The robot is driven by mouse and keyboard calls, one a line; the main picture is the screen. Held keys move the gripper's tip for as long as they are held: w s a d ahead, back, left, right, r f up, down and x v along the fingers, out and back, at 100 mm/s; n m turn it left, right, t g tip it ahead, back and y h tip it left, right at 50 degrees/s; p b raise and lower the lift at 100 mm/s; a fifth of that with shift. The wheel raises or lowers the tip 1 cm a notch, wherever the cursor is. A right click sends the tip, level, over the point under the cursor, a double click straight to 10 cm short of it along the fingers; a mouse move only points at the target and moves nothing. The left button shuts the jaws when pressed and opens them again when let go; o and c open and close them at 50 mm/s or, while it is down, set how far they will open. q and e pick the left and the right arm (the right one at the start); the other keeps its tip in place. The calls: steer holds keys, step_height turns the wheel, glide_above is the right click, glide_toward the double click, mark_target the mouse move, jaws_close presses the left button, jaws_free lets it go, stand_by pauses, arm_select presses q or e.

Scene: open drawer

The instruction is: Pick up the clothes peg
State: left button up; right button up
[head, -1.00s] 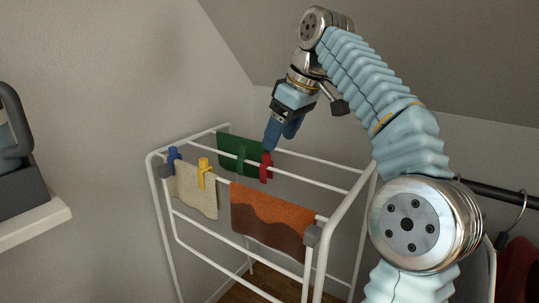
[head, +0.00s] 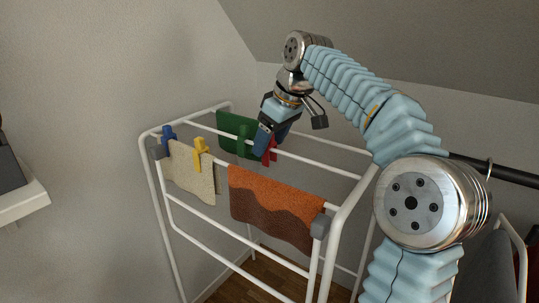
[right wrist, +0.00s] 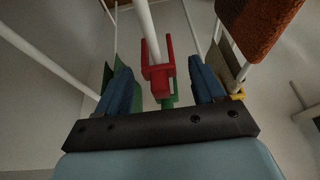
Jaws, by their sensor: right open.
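A red clothes peg (head: 271,152) sits on a white rail of the drying rack, partly hidden behind my right gripper (head: 263,147). In the right wrist view the red peg (right wrist: 159,78) is on the rail between the two blue fingers of the open right gripper (right wrist: 164,84), with a gap on each side. A green peg (head: 243,142) is beside it on the green cloth, a yellow peg (head: 201,152) on the beige cloth, and a blue peg (head: 168,137) near the rack's left corner. My left gripper is not in view.
The white drying rack (head: 343,213) has several thin rails. A green cloth (head: 228,124), a beige cloth (head: 188,176) and an orange-brown cloth (head: 270,203) hang on it. A sloped ceiling and wall are behind. A white ledge (head: 22,204) is at the left edge.

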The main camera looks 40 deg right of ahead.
steer(key=x, duration=0.2)
steer(key=shift+w+f, duration=0.15)
steer(key=shift+f, duration=0.15)
steer(key=c, duration=1)
steer(key=shift+c, duration=0.2)
